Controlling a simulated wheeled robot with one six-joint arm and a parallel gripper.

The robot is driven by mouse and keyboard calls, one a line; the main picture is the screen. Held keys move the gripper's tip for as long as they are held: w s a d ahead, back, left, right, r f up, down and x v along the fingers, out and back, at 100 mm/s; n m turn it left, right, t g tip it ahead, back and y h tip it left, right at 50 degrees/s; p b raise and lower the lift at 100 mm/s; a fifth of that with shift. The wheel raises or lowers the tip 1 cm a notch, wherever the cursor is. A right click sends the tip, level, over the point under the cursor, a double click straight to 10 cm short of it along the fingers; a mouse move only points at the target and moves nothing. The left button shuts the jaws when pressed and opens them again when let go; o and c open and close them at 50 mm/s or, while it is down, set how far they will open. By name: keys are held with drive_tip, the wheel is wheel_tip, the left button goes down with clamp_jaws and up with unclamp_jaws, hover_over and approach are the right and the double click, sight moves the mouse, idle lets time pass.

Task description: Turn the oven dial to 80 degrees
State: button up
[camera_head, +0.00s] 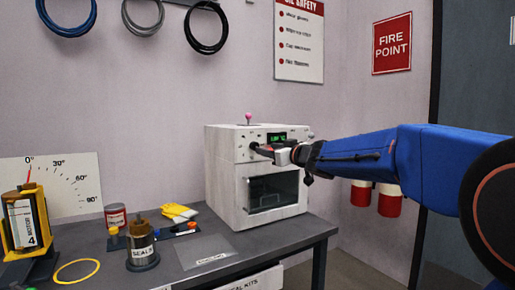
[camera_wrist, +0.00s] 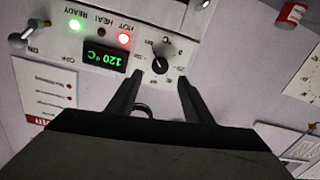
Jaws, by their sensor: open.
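The white oven (camera_head: 224,178) stands on the grey bench. Its black dial (camera_wrist: 161,65) shows upside down in the wrist view, with a scale around it. The green display (camera_wrist: 105,57) beside it reads 120 °C; it also shows in the head view (camera_head: 277,138). My gripper (camera_wrist: 160,80) is open, with one fingertip to each side of the dial's lower part in the picture. I cannot tell whether the fingers touch it. In the head view my gripper (camera_head: 262,149) is at the oven's front panel and largely hides the dial.
The READY lamp (camera_wrist: 75,24) glows green and the HOT lamp (camera_wrist: 124,38) red. A metal toggle switch (camera_wrist: 30,34) is on the same panel.

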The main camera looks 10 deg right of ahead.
sight(254, 146)
drive_tip(key=x, duration=0.8)
drive_tip(key=shift+w, duration=0.15)
drive_tip(key=c, duration=1.1)
